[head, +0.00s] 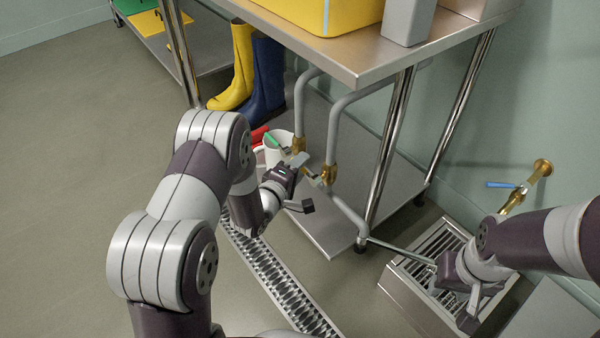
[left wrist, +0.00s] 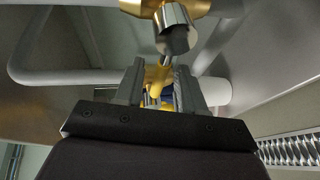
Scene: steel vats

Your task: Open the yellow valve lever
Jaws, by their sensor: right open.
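The yellow valve lever (left wrist: 158,76) shows in the left wrist view, hanging below a brass valve (left wrist: 150,6) with a metal stem. It lies between the two grey fingers of my left gripper (left wrist: 158,84). Whether the fingers press on it cannot be told. In the head view my left gripper (head: 306,171) is beside the brass valve (head: 328,175) on a grey pipe under the table, and the yellow lever is not clearly seen there. My right gripper (head: 466,298) is open and empty, low over a steel floor grate.
Grey pipes (head: 334,125) run close to my left gripper. A white container (head: 272,153) and red (head: 259,134) and green (head: 272,140) pieces lie behind it. The steel table (head: 365,72) is overhead. A blue lever (head: 502,185) is on the right wall. Open floor lies left.

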